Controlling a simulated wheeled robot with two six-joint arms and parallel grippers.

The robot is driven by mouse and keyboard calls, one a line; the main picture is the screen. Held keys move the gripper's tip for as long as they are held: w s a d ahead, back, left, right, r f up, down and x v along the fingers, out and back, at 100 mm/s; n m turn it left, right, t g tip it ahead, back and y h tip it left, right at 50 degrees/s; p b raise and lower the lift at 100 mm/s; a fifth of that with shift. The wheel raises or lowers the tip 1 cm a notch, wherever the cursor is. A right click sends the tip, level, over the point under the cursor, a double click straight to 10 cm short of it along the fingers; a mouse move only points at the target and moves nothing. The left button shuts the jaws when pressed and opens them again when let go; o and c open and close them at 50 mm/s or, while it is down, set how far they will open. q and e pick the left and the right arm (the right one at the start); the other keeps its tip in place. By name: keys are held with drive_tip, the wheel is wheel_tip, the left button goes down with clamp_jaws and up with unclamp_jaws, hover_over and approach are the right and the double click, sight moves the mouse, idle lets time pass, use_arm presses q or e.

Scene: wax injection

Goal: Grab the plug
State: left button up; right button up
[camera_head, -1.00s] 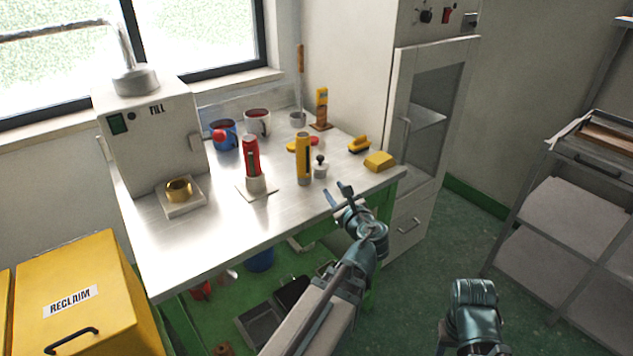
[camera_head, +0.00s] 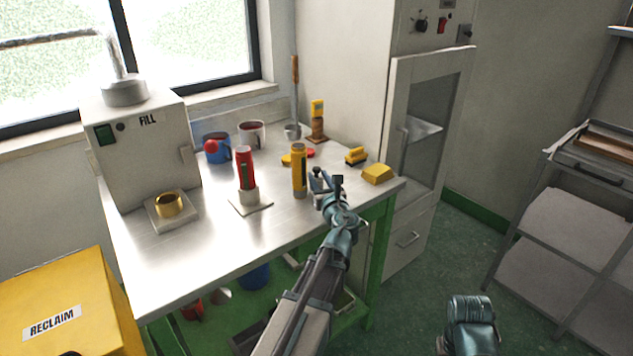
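The plug (camera_head: 318,172), a small pale stopper with a dark knob, stands on the steel worktop (camera_head: 270,225) just right of a yellow cylinder (camera_head: 299,172). It is mostly hidden by my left gripper (camera_head: 326,182). The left gripper's fingers are apart, at the plug, low over the worktop. I cannot tell whether they touch it or stand around it. Of my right arm only a teal link shows at the lower right, and its fingers are not in sight.
A red cylinder (camera_head: 245,168) stands on a white base left of the yellow one. Mugs (camera_head: 251,135) stand behind. A yellow block (camera_head: 377,174) and a yellow-handled brush (camera_head: 356,156) lie right. The FILL machine (camera_head: 145,150) is at left. The front worktop is clear.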

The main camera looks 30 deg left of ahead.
sight(314, 168)
use_arm(q)
drive_tip(key=shift+w+a, duration=0.15)
drive_tip(key=shift+w, duration=0.05)
drive_tip(key=x, duration=0.5)
drive_tip(key=shift+w+a, duration=0.2)
drive_tip(key=shift+s, duration=0.1)
clamp_jaws()
